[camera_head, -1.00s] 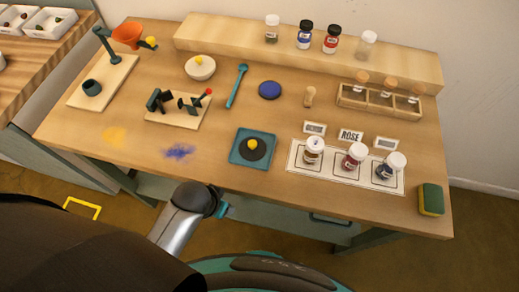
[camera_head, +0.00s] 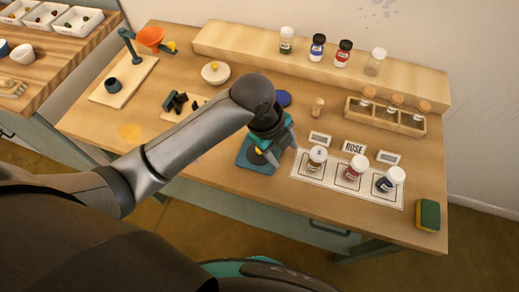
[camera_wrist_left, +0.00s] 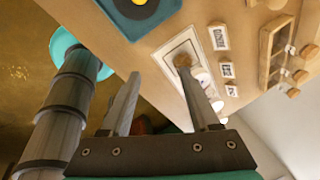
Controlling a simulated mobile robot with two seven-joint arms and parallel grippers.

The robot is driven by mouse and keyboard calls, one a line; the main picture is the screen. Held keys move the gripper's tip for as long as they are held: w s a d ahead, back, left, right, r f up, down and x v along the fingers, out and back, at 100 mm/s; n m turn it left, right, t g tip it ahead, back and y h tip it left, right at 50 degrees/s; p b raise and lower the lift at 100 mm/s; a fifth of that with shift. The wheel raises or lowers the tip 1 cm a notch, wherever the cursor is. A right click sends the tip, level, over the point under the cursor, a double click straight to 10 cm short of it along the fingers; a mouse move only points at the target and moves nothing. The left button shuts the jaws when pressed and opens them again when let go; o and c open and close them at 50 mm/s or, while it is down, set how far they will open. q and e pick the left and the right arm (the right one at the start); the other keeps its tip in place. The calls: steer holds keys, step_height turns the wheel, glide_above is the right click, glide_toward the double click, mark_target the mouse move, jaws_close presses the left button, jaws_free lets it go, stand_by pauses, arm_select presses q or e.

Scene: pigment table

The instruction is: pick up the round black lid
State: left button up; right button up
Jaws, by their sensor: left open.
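The round black lid (camera_head: 253,157) has a yellow knob and lies on a teal square mat (camera_head: 246,163) near the front edge of the table. My left gripper (camera_head: 281,151) is just right of the lid in the head view and partly hides it. In the left wrist view the gripper (camera_wrist_left: 160,70) is open, with nothing between its fingers. There the lid (camera_wrist_left: 134,9) on its mat is cut by the top edge, beyond the fingers. I cannot tell the gripper's height above the table. My right gripper is not in view.
Capped jars (camera_head: 352,168) stand on a white card (camera_head: 322,184) right of the gripper. A blue disc (camera_head: 283,98) and a white bowl (camera_head: 215,75) lie behind my left arm. A wooden rack (camera_head: 388,112) and a sponge (camera_head: 428,215) are at the right.

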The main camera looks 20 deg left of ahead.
arm_select(q)
steer(key=w+a+r+m+g+y, duration=0.3)
steer(key=a+r+m, duration=0.35)
steer(key=m, duration=0.55)
steer(key=shift+t, duration=0.7)
steer(key=f, duration=0.9)
steer(key=w+f, duration=0.1)
steer(key=f, duration=0.4)
steer(key=shift+w+a+f+b, duration=0.1)
steer(key=shift+b, duration=0.25)
steer(key=shift+c, duration=0.4)
jaws_close()
